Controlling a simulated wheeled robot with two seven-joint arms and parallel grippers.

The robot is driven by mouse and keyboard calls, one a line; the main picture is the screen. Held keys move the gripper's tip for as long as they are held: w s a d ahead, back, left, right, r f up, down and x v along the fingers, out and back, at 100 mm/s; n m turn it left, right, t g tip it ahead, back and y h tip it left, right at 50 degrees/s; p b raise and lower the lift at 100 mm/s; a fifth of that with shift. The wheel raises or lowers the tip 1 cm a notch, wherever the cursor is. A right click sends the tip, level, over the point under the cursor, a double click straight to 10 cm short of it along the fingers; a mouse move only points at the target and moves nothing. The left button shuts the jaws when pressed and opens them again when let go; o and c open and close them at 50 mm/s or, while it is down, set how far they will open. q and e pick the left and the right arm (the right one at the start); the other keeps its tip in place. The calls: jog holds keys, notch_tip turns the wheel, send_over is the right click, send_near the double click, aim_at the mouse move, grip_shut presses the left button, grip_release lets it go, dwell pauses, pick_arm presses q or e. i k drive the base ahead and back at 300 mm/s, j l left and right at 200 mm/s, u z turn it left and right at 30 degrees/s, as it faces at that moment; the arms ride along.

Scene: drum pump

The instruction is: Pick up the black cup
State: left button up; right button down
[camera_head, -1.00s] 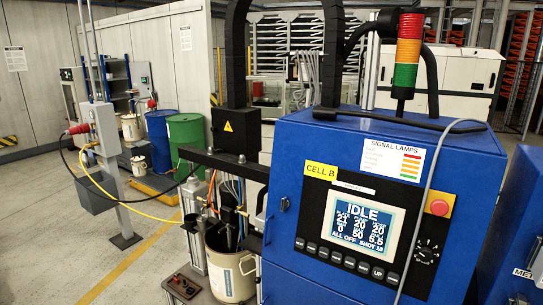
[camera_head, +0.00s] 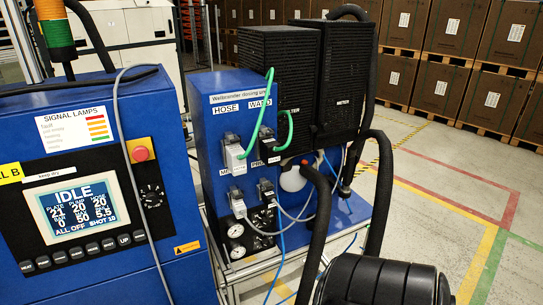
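I see no black cup that I can make out in the head view. Neither of my grippers shows in the picture.
A blue cabinet (camera_head: 165,255) with a lit screen (camera_head: 76,207) and red button (camera_head: 141,153) stands left. A blue dosing unit (camera_head: 215,155) with valves, gauges and green hoses is mid-frame. Black hoses (camera_head: 316,220) and a black ribbed cylinder (camera_head: 378,281) are in front.

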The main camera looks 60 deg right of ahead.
aim_at(310, 224)
jog(key=z, duration=2.25)
